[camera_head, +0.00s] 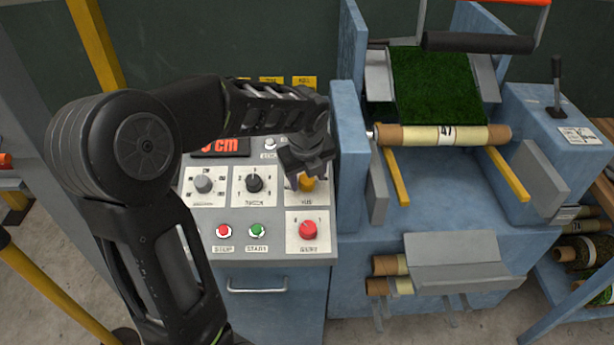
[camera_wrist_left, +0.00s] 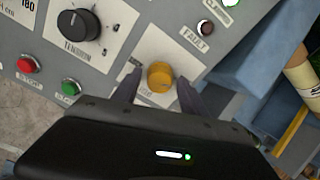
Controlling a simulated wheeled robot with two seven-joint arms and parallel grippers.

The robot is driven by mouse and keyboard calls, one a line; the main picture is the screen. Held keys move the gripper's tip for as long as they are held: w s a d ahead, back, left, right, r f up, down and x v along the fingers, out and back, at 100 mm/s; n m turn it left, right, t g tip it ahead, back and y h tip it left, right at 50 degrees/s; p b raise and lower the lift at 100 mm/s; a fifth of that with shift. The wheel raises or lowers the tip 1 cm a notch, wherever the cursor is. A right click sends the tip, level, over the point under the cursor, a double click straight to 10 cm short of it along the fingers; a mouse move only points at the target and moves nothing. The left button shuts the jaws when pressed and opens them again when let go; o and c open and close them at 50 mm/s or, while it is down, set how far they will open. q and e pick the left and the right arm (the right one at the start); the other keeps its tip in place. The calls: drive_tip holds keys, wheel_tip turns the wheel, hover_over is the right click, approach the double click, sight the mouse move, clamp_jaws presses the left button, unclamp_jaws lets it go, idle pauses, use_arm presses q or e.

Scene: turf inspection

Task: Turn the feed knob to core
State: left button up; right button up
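A yellow knob (camera_head: 307,184) sits on a white plate at the right of the grey control panel (camera_head: 270,222). It also shows in the left wrist view (camera_wrist_left: 160,77); the lettering on its plate is too small to read surely. My left gripper (camera_head: 307,170) is over this knob, partly hiding it in the head view. In the wrist view its two fingers (camera_wrist_left: 159,92) stand open on either side of the knob, with gaps visible; contact cannot be told. My right gripper is not in view.
A black knob (camera_head: 254,183) and a grey knob (camera_head: 203,184) are to the left. A red knob (camera_head: 308,230) is below, with red (camera_head: 223,231) and green (camera_head: 257,230) buttons beside it.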

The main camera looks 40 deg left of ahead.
use_arm(q)
drive_tip(key=shift+o, duration=0.2)
drive_tip(key=b+v, duration=0.1)
drive_tip(key=v, duration=0.6)
drive_tip(key=shift+r, duration=0.35)
drive_tip(key=shift+s+d, duration=0.1)
drive_tip(key=shift+s, duration=0.05)
